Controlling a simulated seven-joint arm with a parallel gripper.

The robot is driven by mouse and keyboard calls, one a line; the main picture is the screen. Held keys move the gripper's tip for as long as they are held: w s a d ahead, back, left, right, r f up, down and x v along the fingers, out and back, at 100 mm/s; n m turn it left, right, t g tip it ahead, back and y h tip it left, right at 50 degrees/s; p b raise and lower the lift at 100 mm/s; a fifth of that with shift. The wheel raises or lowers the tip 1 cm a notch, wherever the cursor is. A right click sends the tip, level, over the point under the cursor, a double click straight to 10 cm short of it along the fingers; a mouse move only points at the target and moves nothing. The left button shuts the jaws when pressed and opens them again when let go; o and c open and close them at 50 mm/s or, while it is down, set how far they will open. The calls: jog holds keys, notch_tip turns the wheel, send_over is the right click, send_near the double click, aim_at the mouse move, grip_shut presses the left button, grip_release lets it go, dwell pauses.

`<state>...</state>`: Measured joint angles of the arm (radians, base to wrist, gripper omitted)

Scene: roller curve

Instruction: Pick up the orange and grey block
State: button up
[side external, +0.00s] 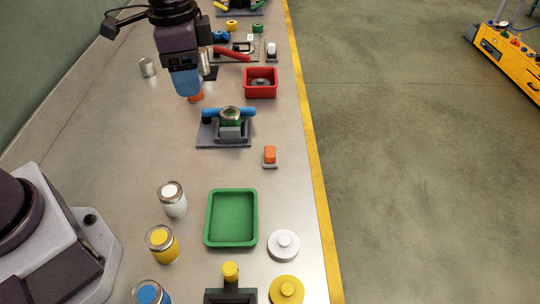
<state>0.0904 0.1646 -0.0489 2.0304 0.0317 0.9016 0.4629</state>
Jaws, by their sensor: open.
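The orange and grey block (270,155) stands on the grey table near its right edge, with its orange part above a thin grey base. My gripper (195,96) is at the upper left, well away from the block, pointing down with blue and orange parts at its end. It is open. The gap between its fingers is too small to make out, and I see nothing held in it.
A fixture with a blue bar (229,112) stands between my gripper and the block. A red bin (261,83) lies behind, a green tray (231,243) in front. Several cans, including a white one (172,200), stand left. Table around the block is clear; a yellow edge (318,190) runs right.

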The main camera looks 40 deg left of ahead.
jog(key=w+d+f+m+g, duration=0.2)
jog(key=w+d+f+m, duration=0.3)
jog(key=w+f+m, duration=0.6)
jog(key=m+t, duration=0.1)
jog(key=m, duration=0.8)
send_over(270, 150)
notch_tip(270, 150, down, 14)
jog(key=shift+r, duration=0.1)
jog(key=c, duration=1)
